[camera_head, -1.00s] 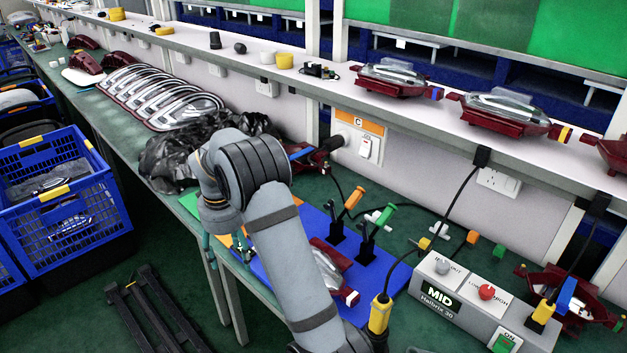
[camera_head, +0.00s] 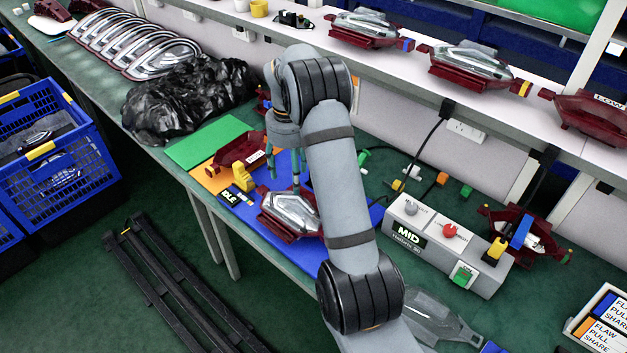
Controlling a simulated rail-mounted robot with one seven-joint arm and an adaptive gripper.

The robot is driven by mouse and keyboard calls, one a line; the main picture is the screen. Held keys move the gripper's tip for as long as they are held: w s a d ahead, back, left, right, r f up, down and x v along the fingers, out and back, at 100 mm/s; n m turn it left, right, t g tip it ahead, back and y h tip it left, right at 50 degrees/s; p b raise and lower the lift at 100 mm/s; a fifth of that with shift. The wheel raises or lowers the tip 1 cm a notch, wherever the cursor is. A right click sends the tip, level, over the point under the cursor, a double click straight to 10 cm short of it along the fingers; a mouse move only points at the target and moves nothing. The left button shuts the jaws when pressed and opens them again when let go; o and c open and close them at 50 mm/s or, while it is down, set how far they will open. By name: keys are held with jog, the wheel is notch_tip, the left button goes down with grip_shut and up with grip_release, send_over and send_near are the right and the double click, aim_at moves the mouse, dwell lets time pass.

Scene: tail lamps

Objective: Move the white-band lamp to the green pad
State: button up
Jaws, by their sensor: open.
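A dark red lamp with a clear lens (camera_head: 287,208) lies on the blue mat (camera_head: 262,232). Its right end is hidden behind my arm; the earlier view shows a white band there. My gripper (camera_head: 284,182) is open, fingers pointing down, just above or around this lamp's far side; contact cannot be told. The flat green pad (camera_head: 205,141) lies bare at the back left of the bench mats. Another dark red lamp (camera_head: 236,151) with a white label sits on the orange pad (camera_head: 211,177), between the green pad and the blue mat.
A crumpled black bag (camera_head: 188,98) lies behind the green pad. A yellow block (camera_head: 241,177) stands by the orange pad. The grey tester box (camera_head: 440,243) is at right, with another lamp (camera_head: 520,233) beyond it. Several lamps line the shelf (camera_head: 400,68).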

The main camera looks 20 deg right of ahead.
aim_at(292, 201)
notch_tip(292, 201, down, 10)
jog(key=shift+w+a+p, duration=0.1)
jog(key=shift+a+p, duration=0.05)
jog(key=shift+p, duration=0.7)
jog(key=shift+c, duration=1)
jog(key=c, duration=1.3)
grip_shut()
